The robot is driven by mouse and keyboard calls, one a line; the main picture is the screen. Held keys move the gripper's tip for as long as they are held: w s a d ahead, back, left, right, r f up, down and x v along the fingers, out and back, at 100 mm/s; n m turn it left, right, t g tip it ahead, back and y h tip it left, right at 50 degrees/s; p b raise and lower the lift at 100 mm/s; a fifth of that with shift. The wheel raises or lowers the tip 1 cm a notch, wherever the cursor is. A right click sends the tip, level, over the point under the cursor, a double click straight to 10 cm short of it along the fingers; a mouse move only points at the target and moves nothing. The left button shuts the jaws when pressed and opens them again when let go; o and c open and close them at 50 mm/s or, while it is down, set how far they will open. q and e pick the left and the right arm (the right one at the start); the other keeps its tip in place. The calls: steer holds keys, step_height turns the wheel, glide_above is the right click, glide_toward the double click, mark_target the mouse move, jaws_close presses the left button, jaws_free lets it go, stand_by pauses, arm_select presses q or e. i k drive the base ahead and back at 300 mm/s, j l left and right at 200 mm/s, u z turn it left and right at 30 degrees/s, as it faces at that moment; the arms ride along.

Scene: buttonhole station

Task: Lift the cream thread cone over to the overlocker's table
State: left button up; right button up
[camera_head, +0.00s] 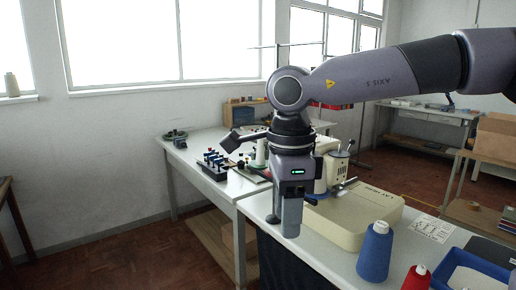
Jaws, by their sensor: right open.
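A cream thread cone (11,85) stands upright on the windowsill at the far left, well away from my right gripper. My right gripper (284,222) points down in the middle of the view, in front of the cream machine (350,217) on the near table. Its jaws are open, and I see nothing between them. Pale thread (259,154) shows partly behind my right arm. I cannot tell which machine is the overlocker; part of the machinery is hidden by my arm. My left gripper is not in view.
A blue cone (375,252), a red cone (416,279) and a blue bin (473,262) stand at the near table's right. Cardboard boxes (495,138) are at the far right. Floor at left is clear.

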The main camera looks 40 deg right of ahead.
mark_target(260, 159)
steer(key=i+z, duration=0.3)
steer(key=i, duration=0.2)
steer(key=i+j+z, duration=0.15)
steer(key=i+z, duration=0.15)
steer(key=i, duration=0.25)
steer(key=i+z, duration=0.35)
steer(key=z, duration=0.15)
steer(key=i+j+z, duration=0.2)
steer(key=z, duration=0.3)
steer(key=i+l+u, duration=0.3)
steer(key=i, duration=0.3)
steer(key=l+u, duration=0.1)
steer(key=u, duration=0.25)
steer(key=l+u, duration=0.15)
steer(key=u, duration=0.2)
steer(key=l+u, duration=0.15)
steer(key=u, duration=0.25)
steer(key=i, duration=0.05)
